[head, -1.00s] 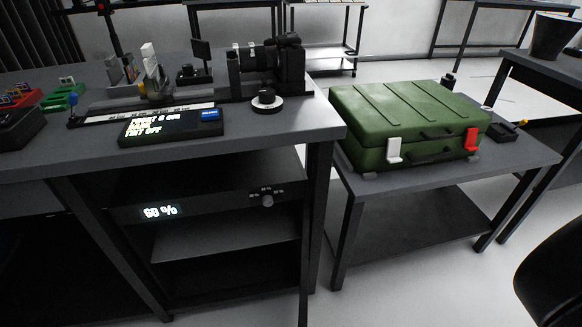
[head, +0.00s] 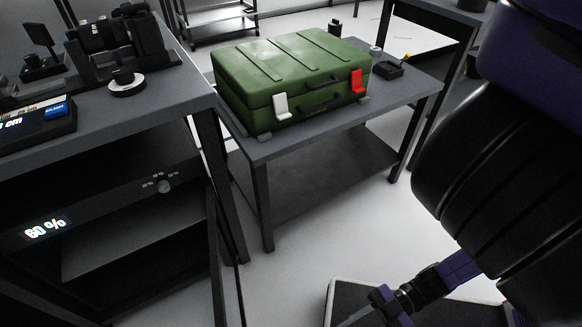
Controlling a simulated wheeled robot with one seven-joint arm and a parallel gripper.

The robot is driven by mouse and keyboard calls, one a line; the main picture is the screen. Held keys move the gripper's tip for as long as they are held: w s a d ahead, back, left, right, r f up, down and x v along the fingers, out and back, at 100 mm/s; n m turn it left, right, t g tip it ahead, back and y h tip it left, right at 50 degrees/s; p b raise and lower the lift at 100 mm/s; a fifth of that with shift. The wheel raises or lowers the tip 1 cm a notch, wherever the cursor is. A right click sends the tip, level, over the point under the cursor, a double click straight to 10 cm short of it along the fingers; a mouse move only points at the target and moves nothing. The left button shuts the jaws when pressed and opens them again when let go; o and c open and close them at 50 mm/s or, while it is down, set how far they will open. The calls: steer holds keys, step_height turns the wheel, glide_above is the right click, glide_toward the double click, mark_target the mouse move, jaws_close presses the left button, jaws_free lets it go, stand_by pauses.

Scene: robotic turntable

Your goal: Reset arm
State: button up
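My arm, in dark purple and black, fills the right side of the head view. A thinner purple and black part of it reaches to the bottom edge, where my gripper (head: 372,308) seems to be. Its fingers are too small and cut off to tell whether they are open or shut. I see nothing clearly held. It is low, in front of the right-hand table and apart from the things on it.
A green case (head: 290,75) with a white and a red latch stands on the low grey table (head: 290,140). The left workbench (head: 165,110) holds a camera-like device (head: 115,35) and a round dial (head: 127,82). Floor between is clear.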

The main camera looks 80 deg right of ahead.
steer(key=w+a+r+m+t+h, duration=0.1)
steer(key=w+a+r+m+h, duration=0.2)
steer(key=w+r, duration=0.5)
steer(key=w+a+r+m+h, duration=0.2)
steer(key=w+r+h, duration=0.3)
steer(key=r, duration=0.4)
step_height(320, 180, up, 28)
steer(key=d+m+h+p, duration=0.2)
steer(key=p, duration=2.1)
steer(key=shift+w+d+m, duration=0.3)
steer(key=shift+w, duration=0.1)
